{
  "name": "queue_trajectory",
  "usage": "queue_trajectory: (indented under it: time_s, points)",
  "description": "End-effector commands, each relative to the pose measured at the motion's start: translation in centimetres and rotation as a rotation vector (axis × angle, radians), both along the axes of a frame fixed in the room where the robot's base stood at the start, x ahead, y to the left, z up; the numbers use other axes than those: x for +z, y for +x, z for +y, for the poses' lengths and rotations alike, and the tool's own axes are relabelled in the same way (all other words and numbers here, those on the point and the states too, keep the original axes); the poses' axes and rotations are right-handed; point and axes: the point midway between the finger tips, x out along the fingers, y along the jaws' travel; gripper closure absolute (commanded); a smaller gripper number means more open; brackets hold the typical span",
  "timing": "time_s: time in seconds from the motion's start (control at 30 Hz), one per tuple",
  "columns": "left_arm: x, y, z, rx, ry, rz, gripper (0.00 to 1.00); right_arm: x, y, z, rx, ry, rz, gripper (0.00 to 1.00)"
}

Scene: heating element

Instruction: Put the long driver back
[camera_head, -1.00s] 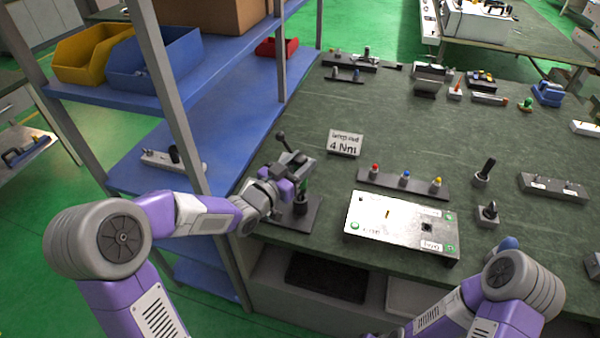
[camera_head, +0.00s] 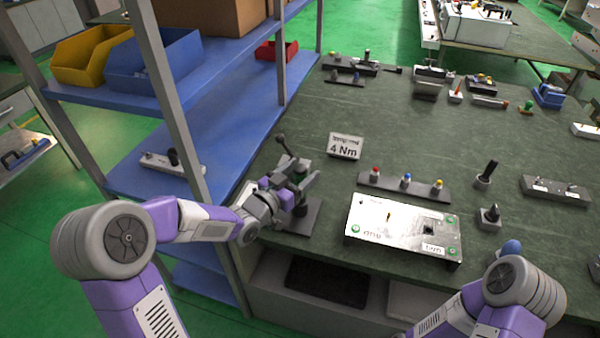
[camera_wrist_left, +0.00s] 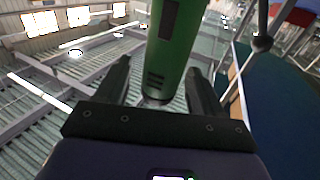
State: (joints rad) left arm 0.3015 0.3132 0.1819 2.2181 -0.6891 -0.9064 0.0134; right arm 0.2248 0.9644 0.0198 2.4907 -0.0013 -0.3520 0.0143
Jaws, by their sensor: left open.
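The long driver has a green body and shows upright between the fingers in the left wrist view (camera_wrist_left: 172,50). In the head view only a little of its green (camera_head: 300,173) shows past my gripper. It stands over a dark stand base (camera_head: 306,218) at the table's left edge; its lower end is hidden. My left gripper (camera_head: 302,180) is open, with a finger on each side of the driver. In the left wrist view gaps show between the fingers (camera_wrist_left: 160,88) and the green body. My right gripper is out of sight.
A sign reading 4 Nm (camera_head: 345,146) stands behind the stand. A light metal plate (camera_head: 385,240) and a rack with red, blue and yellow knobs (camera_head: 390,184) lie to the right. A blue shelf unit (camera_head: 215,110) with grey posts borders the table's left side.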

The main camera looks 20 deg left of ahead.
Motion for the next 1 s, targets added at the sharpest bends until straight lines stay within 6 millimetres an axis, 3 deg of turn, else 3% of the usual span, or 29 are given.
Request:
queue_trajectory:
  time_s: [0.17,0.5,0.7,1.0]
  points:
    - [0.5,-0.3,0.2,0.001,0.0,0.001,0.33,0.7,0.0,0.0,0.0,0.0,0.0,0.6]
    - [0.3,-6.9,3.3,0.005,0.003,0.001,0.33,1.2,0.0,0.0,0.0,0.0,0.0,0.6]
    - [0.2,-9.8,4.6,0.003,0.003,0.001,0.33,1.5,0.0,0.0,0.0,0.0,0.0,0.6]
    - [0.1,-10.9,5.0,0.0,-0.001,0.0,0.33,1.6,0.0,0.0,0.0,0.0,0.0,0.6]
